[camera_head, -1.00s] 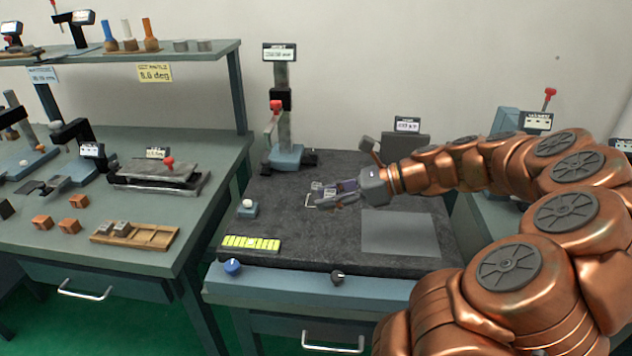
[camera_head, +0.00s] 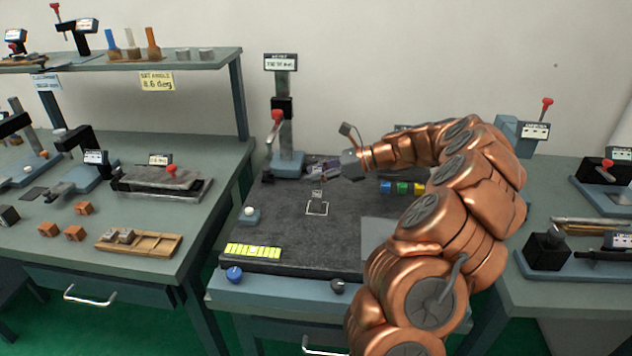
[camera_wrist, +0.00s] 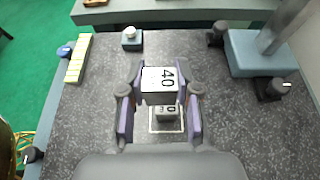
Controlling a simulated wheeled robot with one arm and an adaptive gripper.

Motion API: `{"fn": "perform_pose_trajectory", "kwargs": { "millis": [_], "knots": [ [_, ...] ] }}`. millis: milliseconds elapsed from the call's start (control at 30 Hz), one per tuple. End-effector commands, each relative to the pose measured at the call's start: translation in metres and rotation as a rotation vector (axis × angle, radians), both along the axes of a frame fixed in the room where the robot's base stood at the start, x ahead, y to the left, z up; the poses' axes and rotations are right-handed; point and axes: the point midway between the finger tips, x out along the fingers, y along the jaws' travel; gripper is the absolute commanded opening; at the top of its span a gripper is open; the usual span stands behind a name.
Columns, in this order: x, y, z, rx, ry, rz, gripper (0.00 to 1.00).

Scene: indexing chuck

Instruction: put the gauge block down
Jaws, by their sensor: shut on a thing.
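My gripper (camera_head: 325,170) is over the dark stone plate (camera_head: 285,225), behind the white square outline (camera_head: 317,209) in the head view. The held block is hard to make out in the head view.
A yellow strip (camera_head: 253,251) and a small white-topped button box (camera_head: 249,213) are at the plate's left. Coloured blocks (camera_head: 402,188) lie right of my gripper. A wooden tray (camera_head: 140,242) is on the left bench.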

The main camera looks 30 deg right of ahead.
Motion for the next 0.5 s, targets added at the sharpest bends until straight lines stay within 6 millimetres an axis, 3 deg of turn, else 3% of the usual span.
{"fn": "perform_pose_trajectory", "kwargs": {
  "millis": [267,500],
  "knots": [
    [0.006,-0.003,-0.006,0.001,0.001,0.001,0.0],
    [0.007,-0.003,-0.034,0.001,0.001,-0.001,0.0]
  ]
}}
